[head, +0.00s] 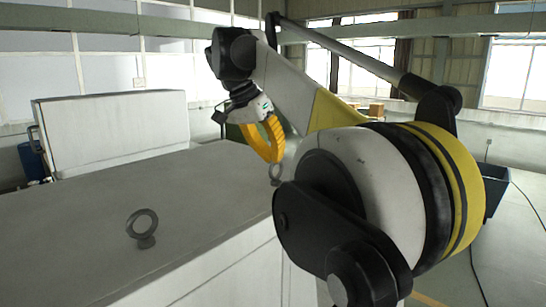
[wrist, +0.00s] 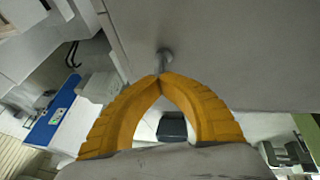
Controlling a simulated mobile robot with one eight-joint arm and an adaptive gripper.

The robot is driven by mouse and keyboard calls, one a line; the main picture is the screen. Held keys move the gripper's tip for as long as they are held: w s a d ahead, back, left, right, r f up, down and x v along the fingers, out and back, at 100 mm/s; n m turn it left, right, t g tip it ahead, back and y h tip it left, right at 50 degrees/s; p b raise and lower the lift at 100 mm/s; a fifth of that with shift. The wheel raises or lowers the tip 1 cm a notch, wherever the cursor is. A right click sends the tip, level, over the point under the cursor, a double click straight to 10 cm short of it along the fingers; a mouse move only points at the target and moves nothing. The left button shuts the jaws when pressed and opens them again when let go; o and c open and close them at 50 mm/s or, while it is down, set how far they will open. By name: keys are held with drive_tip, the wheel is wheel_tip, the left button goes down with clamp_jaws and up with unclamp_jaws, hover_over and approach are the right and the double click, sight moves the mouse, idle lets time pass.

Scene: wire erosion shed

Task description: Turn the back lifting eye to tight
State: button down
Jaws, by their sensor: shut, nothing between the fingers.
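Two grey lifting eyes stand on the flat grey top of a large block (head: 190,185). The near lifting eye (head: 142,226) is at the front left, its ring upright on a short collar. The back lifting eye (head: 276,173) is farther off, at the block's right edge, partly hidden by my arm. My gripper (head: 272,160) has yellow fingers pointing down just above the back eye. In the wrist view the fingertips (wrist: 161,76) meet, with the back eye (wrist: 165,57) just beyond them. The fingers hold nothing; whether the tips touch the eye I cannot tell.
A pale cabinet-like block (head: 115,130) stands behind at the left. A dark bin (head: 495,187) is on the floor at the right. The block top between the two eyes is clear. In the wrist view a blue-and-white object (wrist: 55,115) lies below at the left.

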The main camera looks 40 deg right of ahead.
drive_tip(key=c, duration=1.5)
unclamp_jaws()
drive_tip(key=shift+d, duration=0.2)
drive_tip(key=shift+c, duration=0.2)
drive_tip(key=v, duration=1.2)
drive_tip(key=shift+s, duration=0.1)
